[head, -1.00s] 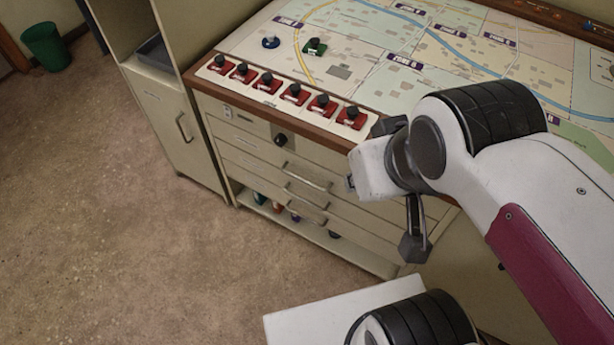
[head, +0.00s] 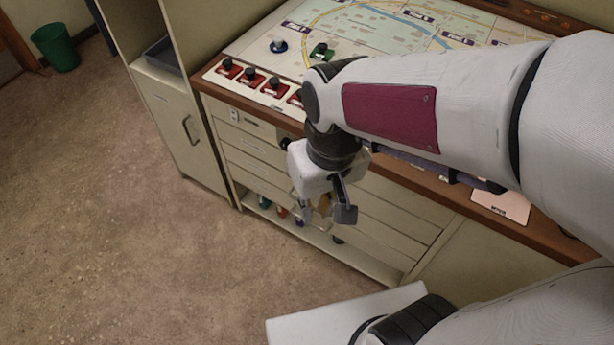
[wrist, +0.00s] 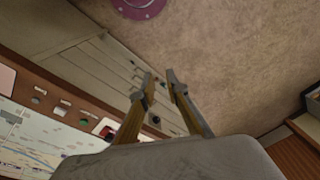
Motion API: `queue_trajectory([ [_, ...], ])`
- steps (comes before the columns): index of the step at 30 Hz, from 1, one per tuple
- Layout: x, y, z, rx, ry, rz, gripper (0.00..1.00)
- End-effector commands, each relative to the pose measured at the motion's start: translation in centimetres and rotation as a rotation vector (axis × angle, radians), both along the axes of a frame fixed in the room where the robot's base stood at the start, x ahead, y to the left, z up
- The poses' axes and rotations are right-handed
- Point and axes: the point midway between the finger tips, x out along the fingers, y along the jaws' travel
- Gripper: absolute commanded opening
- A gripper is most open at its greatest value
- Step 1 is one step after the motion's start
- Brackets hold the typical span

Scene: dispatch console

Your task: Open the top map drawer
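The cream map drawers (head: 259,151) sit shut in a stack under the map table's wooden edge. The topmost front (head: 255,127) has a small label at its left and a dark round knob (head: 285,144), partly covered by my wrist. The knob also shows in the wrist view (wrist: 155,120). My gripper (head: 325,212) points down in front of the drawer stack, hiding the bar handles in the head view. In the wrist view my gripper (wrist: 160,76) has its two fingers apart with nothing between them. Whether a finger touches a drawer front or handle is unclear.
Red switches (head: 252,80) line the table's front edge above the drawers. An open shelf (head: 270,212) with small coloured items lies below. A cabinet (head: 172,120) stands at left. The floor (head: 130,250) in front is clear.

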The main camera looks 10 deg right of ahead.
Motion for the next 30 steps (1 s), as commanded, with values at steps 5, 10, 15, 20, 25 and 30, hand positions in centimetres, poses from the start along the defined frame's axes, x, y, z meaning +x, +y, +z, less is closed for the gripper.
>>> queue_trajectory([
  [5, 1.2, 2.0, -2.0, 0.016, 0.043, 0.019, 0.14],
  [10, 2.5, 3.9, -4.0, 0.035, 0.070, 0.035, 0.14],
  [15, 3.8, 6.0, -6.1, 0.053, 0.088, 0.050, 0.14],
  [20, 5.0, 7.9, -8.4, 0.068, 0.097, 0.063, 0.14],
  [25, 6.3, 9.8, -10.9, 0.082, 0.100, 0.076, 0.14],
  [30, 7.6, 11.7, -13.7, 0.091, 0.095, 0.087, 0.14],
])
